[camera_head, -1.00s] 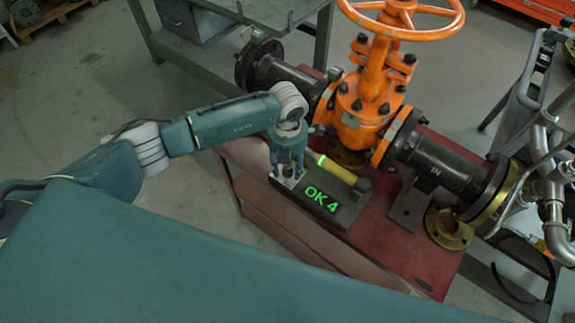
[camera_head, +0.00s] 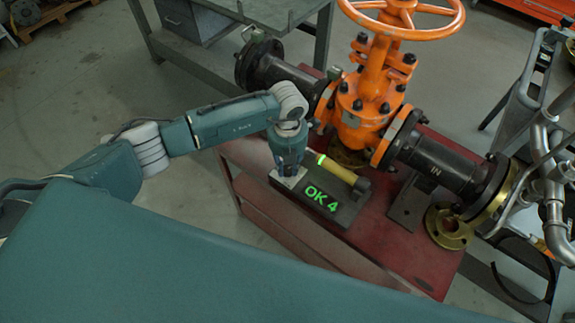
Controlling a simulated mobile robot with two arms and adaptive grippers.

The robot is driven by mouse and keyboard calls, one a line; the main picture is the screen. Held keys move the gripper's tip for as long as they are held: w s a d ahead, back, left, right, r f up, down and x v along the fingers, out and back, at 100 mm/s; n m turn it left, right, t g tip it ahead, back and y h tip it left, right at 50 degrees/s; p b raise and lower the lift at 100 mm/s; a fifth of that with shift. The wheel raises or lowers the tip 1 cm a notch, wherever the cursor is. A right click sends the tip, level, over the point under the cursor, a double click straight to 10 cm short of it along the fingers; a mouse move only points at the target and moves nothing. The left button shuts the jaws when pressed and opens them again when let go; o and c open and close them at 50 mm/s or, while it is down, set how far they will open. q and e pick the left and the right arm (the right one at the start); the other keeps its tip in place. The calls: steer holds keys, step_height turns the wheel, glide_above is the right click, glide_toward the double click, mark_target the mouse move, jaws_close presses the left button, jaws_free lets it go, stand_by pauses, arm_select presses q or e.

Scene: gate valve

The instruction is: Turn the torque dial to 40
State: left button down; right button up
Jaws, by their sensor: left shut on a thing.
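A dark block with a green display (camera_head: 321,198) reading "OK 4" sits on the red bench top. A yellow cylindrical tool (camera_head: 341,173) with a glowing green ring lies along the block's back side. My left gripper (camera_head: 289,173) points down at the block's left end, over a pale metal plate. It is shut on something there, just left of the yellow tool. The gripped part is hidden behind the fingers, so I cannot see the dial or any scale on it. My right gripper does not show.
An orange gate valve (camera_head: 373,95) with a handwheel stands right behind the block, joined to black flanged pipes (camera_head: 435,164). A brass flange (camera_head: 447,227) lies on the red bench (camera_head: 385,262) at right. The bench's front right is clear.

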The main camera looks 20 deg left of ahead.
mark_target(288, 169)
arm_select(q)
steer(key=n, duration=0.6)
steer(key=shift+n, duration=0.3)
stand_by(0.4)
steer(key=c, duration=1.5)
jaws_free()
steer(key=shift+o, duration=0.2)
step_height(288, 169, up, 12)
